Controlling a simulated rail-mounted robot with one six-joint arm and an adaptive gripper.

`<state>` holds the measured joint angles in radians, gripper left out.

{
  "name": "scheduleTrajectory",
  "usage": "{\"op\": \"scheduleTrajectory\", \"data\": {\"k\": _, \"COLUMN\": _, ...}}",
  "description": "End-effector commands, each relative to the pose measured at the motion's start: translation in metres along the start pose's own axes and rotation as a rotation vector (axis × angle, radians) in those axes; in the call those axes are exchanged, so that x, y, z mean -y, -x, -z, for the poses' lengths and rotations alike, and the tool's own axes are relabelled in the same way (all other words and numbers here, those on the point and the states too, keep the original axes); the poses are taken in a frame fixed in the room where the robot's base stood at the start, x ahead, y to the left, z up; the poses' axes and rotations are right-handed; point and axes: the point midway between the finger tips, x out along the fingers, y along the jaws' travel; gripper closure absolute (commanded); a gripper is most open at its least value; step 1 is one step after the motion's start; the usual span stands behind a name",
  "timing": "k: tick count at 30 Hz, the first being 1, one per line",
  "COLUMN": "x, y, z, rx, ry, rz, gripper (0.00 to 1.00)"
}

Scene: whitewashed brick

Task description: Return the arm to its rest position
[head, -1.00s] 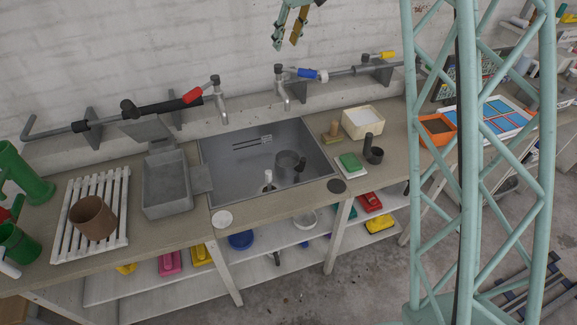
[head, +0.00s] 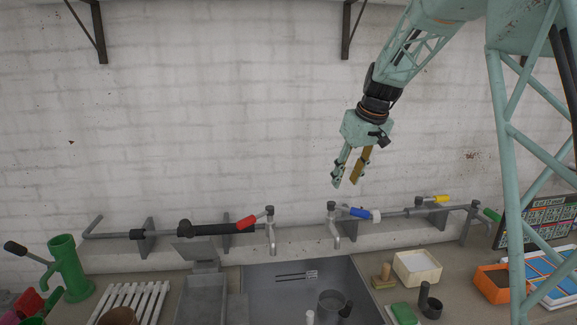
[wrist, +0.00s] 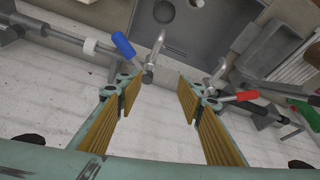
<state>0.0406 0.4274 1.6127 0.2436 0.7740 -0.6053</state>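My gripper (head: 347,183) hangs in the air in front of the white brick wall, above the taps and the back edge of the counter. Its fingers point down and are spread apart with nothing between them. In the wrist view my gripper (wrist: 155,103) shows two ridged tan finger pads with a wide gap. My arm reaches up and to the right from it in the head view. The gripper touches nothing that I can see.
Below are the blue-handled tap (head: 334,228), the red-handled tap (head: 270,232) and the sink (head: 262,290). A green pump (head: 70,268) stands at left, a white box (head: 417,266) at right. Wall brackets (head: 347,28) hang above. The air around the gripper is clear.

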Motion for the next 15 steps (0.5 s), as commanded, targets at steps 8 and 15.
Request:
{"op": "scheduleTrajectory", "data": {"k": 8, "x": 0.023, "y": 0.036, "z": -0.038, "rx": 0.006, "ry": -0.033, "rz": -0.011, "gripper": 0.66}}
{"op": "scheduleTrajectory", "data": {"k": 15, "x": 0.043, "y": 0.065, "z": -0.073, "rx": 0.011, "ry": -0.062, "rz": -0.020, "gripper": 0.66}}
